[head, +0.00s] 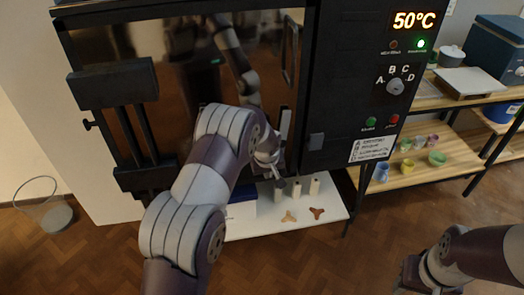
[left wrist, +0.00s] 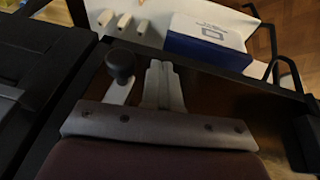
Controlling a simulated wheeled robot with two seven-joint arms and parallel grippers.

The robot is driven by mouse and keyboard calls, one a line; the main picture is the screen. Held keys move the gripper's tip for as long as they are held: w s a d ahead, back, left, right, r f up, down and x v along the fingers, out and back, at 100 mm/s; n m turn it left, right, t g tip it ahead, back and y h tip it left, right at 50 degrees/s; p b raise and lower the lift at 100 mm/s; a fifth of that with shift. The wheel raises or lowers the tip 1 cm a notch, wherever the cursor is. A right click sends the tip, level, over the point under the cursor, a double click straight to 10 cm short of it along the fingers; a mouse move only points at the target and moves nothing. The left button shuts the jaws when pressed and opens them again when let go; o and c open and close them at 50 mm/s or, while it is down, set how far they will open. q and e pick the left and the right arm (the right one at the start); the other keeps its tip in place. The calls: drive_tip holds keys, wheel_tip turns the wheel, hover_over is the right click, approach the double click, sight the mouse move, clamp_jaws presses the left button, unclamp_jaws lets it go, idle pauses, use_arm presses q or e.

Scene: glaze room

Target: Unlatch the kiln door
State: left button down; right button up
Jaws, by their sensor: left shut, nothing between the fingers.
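The kiln door (head: 130,50) is a dark glass panel in a black frame and appears closed. It reflects my arm. A grey latch lever (head: 285,124) stands upright at the door's right edge, beside a grey block (head: 316,141) on the kiln body. My left gripper (head: 277,175) is low at the door's right side, just below the lever. In the left wrist view its fingers (left wrist: 162,80) are shut and empty, close beside a black knob (left wrist: 120,65) on a grey bar; contact is unclear. My right gripper (head: 412,275) is low at the right, its fingers unclear.
A control panel (head: 398,85) reads 50°C with a green light lit. A white shelf (head: 240,228) under the kiln holds several props and a blue box (left wrist: 207,48). A wooden rack (head: 440,165) with small pots stands right. A wire basket (head: 50,215) stands on the floor left.

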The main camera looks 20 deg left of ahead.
use_arm(q)
drive_tip(key=shift+w+d+f+b, duration=0.15)
drive_tip(key=shift+d+f+b, duration=0.05)
drive_tip(key=shift+d+b, duration=0.1)
use_arm(e)
drive_tip(key=shift+f, duration=0.45)
